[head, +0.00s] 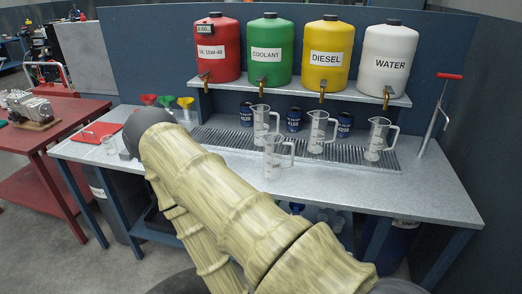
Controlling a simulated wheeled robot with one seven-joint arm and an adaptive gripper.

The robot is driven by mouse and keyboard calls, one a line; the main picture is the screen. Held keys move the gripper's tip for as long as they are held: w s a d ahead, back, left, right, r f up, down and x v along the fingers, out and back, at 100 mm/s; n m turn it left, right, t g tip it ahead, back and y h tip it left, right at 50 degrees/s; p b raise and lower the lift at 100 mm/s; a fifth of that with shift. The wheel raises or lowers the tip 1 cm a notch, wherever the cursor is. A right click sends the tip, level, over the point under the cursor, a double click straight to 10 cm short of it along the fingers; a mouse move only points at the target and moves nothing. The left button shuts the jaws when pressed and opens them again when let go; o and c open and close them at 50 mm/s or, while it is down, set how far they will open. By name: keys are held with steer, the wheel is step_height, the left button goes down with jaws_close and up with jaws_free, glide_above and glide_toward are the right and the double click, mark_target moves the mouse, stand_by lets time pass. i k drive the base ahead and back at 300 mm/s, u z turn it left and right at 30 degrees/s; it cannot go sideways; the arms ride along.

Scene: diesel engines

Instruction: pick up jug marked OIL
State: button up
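Several clear jugs with handles and small dark markings stand on the grey bench. One jug (260,124) is on the left of the slatted drip tray, one jug (317,133) near its middle, and one jug (376,140) towards its right end. Another jug (272,160) stands in front of the tray, nearer to me. The markings are too small to read, so I cannot tell which says OIL. My arm crosses the left and lower middle of the view, bending above the bench's left part. My gripper is not in view.
Red oil (217,50), green coolant (270,52), yellow diesel (327,56) and white water (387,62) tanks stand on a shelf (300,93) above the tray. Dark blue cans (294,120) stand behind the jugs. A red-handled pump (438,112) is at right. The bench's front right (420,195) is clear.

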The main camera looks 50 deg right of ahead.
mark_target(277, 157)
steer(key=i, duration=0.85)
steer(key=z, duration=1.85)
